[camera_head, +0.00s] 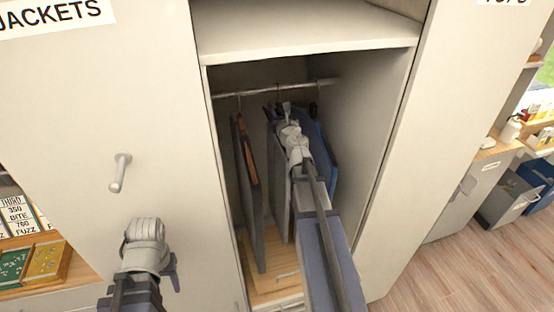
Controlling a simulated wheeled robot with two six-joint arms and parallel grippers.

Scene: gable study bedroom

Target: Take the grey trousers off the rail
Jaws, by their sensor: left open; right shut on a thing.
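Several flat garments hang from the metal rail (235,94) inside the open wardrobe bay. The grey trousers (279,195) hang in the middle, partly hidden by my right arm. My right gripper (287,108) is up at the rail, shut at the top of the grey trousers, though its fingertips and the hold itself are hard to see. My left gripper (146,228) is outside the bay, in front of the left door, open and empty, with its fingertips mostly hidden by the wrist.
A dark grey garment (246,190) with a brown strip hangs left of the trousers, and a blue garment (322,145) hangs right. A shelf (310,35) closes the bay above. The left door has a handle (120,172). The wooden floor (440,270) at right is clear.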

